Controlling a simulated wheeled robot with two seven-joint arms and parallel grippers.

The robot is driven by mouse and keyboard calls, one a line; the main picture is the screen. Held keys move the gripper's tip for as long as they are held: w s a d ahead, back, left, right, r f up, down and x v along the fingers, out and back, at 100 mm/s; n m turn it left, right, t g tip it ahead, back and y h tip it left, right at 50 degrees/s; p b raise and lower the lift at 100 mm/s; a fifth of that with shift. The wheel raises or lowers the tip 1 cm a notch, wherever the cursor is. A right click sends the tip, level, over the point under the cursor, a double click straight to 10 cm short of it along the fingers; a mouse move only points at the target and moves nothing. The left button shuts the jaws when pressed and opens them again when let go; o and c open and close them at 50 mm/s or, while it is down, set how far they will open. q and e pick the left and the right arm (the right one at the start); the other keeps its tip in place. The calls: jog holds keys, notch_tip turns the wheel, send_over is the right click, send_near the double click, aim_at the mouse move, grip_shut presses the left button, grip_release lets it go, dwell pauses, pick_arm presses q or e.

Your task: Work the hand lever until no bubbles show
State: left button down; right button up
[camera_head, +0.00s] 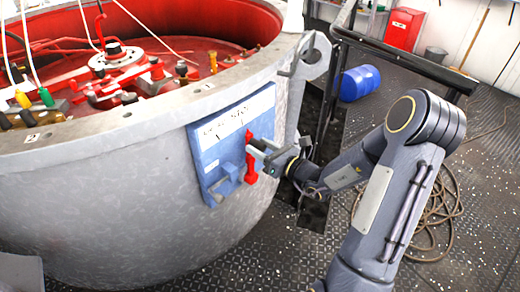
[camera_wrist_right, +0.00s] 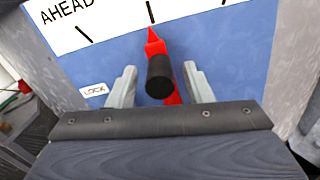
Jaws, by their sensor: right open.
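The hand lever (camera_head: 250,172) is red and sits on a blue panel (camera_head: 208,150) fixed to the outside of a big grey tub. In the right wrist view the lever (camera_wrist_right: 153,46) has a black round knob (camera_wrist_right: 160,76), and its red tip points at a middle tick on a white scale. My right gripper (camera_head: 262,152) is open, with one finger on each side of the knob, apart from it; it also shows in the wrist view (camera_wrist_right: 160,86). I cannot make out any bubbles. My left gripper is not in view.
The grey tub (camera_head: 120,190) has a red interior with fittings and hoses. The scale (camera_wrist_right: 130,18) reads AHEAD at left; a LOCK label (camera_wrist_right: 94,90) is below. A blue barrel (camera_head: 360,83), a dark railing (camera_head: 400,62) and coiled rope (camera_head: 440,215) are at right.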

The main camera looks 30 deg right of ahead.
jog(key=shift+w, duration=0.2)
grip_shut()
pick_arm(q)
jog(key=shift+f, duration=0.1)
